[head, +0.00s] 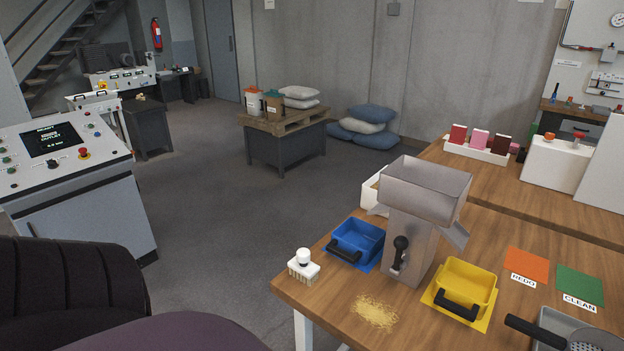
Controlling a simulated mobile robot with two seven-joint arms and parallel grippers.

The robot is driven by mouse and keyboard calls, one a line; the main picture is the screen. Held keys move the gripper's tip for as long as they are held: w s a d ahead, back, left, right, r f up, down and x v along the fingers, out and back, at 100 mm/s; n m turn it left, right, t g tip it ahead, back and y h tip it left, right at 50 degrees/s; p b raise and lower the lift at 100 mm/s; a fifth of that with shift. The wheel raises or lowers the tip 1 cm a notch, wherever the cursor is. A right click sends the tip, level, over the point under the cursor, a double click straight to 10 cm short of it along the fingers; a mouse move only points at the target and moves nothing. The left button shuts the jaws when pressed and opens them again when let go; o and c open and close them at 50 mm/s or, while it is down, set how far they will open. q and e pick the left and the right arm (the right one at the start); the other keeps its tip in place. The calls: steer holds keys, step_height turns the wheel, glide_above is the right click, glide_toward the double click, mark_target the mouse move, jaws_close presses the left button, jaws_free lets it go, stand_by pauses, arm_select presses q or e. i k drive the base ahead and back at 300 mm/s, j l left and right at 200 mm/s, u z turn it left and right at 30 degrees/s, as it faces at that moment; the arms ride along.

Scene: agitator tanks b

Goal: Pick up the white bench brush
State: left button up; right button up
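The white bench brush (303,267) stands at the near left corner of the wooden table, in the lower middle of the head view. It has a rounded white knob on top of a block, with pale bristles below. It appears upright, close to the table's left edge, and nothing touches it. Neither of my grippers shows in the head view.
Right of the brush are a blue bin (357,240), a grey metal hopper (425,190) and a yellow bin (466,284). Pale scattered shreds (375,311) lie in front.

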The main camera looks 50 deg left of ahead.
mark_target(302, 266)
steer(key=u, duration=1.7)
